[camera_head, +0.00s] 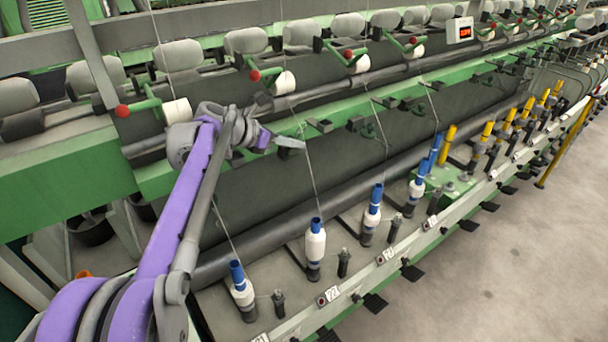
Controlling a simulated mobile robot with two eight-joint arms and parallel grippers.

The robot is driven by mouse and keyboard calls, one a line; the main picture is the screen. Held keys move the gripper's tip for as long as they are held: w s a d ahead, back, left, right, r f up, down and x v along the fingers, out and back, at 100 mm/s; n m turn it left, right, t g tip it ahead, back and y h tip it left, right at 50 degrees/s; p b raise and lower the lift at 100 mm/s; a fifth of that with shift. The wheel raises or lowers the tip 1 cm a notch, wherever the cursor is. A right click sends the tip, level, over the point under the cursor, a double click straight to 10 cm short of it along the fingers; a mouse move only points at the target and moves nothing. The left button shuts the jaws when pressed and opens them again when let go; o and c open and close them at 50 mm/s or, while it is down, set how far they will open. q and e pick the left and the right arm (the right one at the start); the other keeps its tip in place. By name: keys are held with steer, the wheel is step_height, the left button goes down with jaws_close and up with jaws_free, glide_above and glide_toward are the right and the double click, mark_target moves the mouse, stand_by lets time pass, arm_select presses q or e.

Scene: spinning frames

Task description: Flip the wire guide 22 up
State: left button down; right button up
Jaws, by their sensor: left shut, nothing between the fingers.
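Small dark wire guides line the green rail. One wire guide (320,126) is just to the right of my fingertips, apart from them in the picture. A white number plate (333,294) on the front rail seems to read 22. The bobbin (315,247) behind it is white with a blue top, and its thread runs up past my fingertips. I cannot tell for sure which guide is 22 or whether it is up. My right gripper is not in view.
More bobbins (242,290) stand on the spindle rail to both sides. Red-knobbed green arms (254,76) and white rolls (284,82) sit above the rail. Yellow tubes (447,145) stand at the right. The floor (480,270) at the right is clear.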

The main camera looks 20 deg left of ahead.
arm_select(q)
steer(key=shift+w+a+r, duration=0.3)
steer(key=shift+a+r, duration=0.05)
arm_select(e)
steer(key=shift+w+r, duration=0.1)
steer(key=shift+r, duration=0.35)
arm_select(q)
steer(key=shift+w+a+r+p, duration=0.1)
steer(key=shift+r+p, duration=0.05)
steer(key=shift+p, duration=0.15)
